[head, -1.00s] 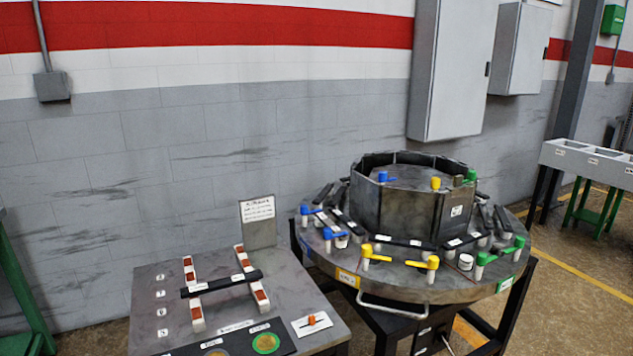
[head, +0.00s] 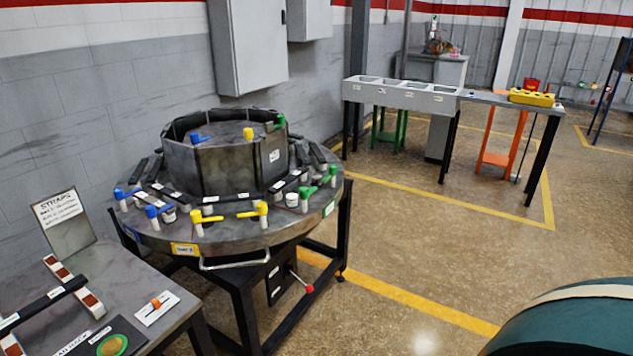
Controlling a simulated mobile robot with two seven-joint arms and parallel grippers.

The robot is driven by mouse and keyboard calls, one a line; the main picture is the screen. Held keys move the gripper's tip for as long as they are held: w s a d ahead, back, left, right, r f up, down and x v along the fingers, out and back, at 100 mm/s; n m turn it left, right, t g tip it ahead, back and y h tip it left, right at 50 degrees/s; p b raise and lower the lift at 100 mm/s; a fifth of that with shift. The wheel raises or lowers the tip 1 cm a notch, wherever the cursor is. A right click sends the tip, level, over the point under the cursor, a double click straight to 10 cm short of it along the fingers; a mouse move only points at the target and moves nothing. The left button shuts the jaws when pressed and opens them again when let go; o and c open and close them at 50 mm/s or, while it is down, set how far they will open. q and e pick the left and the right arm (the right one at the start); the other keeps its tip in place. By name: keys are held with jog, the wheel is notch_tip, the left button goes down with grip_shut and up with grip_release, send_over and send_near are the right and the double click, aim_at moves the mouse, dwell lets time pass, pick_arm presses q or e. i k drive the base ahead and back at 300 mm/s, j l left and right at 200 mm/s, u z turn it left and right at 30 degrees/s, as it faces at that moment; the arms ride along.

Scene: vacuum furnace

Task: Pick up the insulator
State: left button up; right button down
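No thing in view is marked clearly enough to name it for certain as the insulator. Small white cylinders stand on the round metal table (head: 240,241) around the dark furnace ring; one white cylinder (head: 292,199) is at the front right and another (head: 169,215) at the front left. They may be insulators. A small orange piece (head: 156,302) lies on a white card on the grey table at lower left. Neither of my grippers shows in the head view.
Blue, yellow and green handles ring the furnace (head: 215,165). A grey bin rack (head: 400,95) and a table with a yellow block (head: 531,97) stand at the back right. Open floor lies between. A teal rounded surface (head: 580,322) fills the lower right corner.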

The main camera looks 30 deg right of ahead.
aim_at(316, 179)
jog(key=i+l+z, duration=0.15)
jog(key=i+l, duration=0.2)
jog(key=l, duration=0.25)
jog(key=i+l+z, duration=0.15)
jog(key=i+l, duration=0.2)
jog(key=l, duration=0.2)
jog(key=i+l+z, duration=0.1)
jog(key=i+l, duration=0.3)
jog(key=l, duration=0.15)
